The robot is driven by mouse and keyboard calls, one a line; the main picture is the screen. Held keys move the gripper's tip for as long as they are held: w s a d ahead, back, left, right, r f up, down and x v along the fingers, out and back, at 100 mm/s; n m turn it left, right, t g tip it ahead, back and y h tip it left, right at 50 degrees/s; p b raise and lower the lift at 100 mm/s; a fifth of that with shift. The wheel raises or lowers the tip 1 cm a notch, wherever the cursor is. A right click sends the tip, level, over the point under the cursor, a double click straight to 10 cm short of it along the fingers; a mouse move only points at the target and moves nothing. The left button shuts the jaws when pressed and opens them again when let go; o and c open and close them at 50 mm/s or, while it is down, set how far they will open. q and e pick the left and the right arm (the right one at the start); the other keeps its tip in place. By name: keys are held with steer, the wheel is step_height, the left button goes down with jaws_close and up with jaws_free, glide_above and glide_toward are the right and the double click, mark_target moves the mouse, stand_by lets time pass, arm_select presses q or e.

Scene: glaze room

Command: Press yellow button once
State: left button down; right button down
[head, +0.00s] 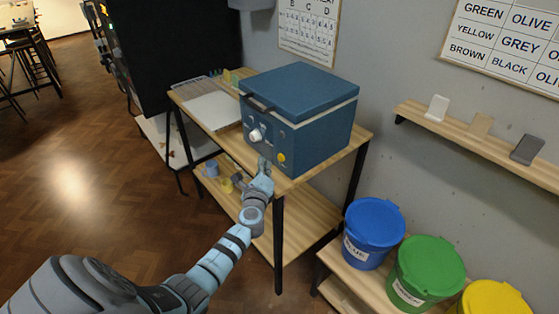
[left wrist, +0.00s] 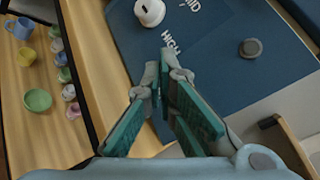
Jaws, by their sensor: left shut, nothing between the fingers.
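The yellow button (head: 281,158) is a small round spot low on the front of a blue kiln-like box (head: 318,128). My left gripper (head: 264,166) is shut and empty, just left of the button in the head view, close to the box front. I cannot tell if it touches the box. In the left wrist view the shut fingers (left wrist: 171,76) point at the blue panel (left wrist: 205,50), below the word HIGH. The yellow button does not show there. A white knob (head: 256,135) sits up and left of the button; it also shows in the wrist view (left wrist: 149,12).
The box stands on a wooden cart (head: 360,135) whose lower shelf holds small cups. A grey round knob (left wrist: 250,48) is on the panel. Blue (head: 373,232), green (head: 428,272) and yellow (head: 494,298) buckets stand at right. Open floor lies left.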

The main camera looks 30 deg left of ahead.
mark_target(275, 149)
arm_select(q)
steer(key=shift+w+d+b, duration=0.15)
steer(key=shift+w+d, duration=0.05)
steer(key=shift+w, duration=0.35)
steer(key=shift+w+d+b, duration=0.15)
steer(key=shift+w, duration=0.35)
stand_by(0.6)
steer(key=shift+w+d, duration=0.1)
steer(key=shift+w, duration=0.25)
steer(key=shift+w+d+b, duration=0.15)
steer(key=shift+w+b, duration=0.3)
steer(key=shift+b, duration=0.05)
stand_by(0.5)
steer(key=shift+s, duration=0.1)
steer(key=shift+s+a+p, duration=0.25)
steer(key=shift+s+p, duration=0.15)
steer(key=shift+s, duration=0.35)
steer(key=shift+s, duration=0.1)
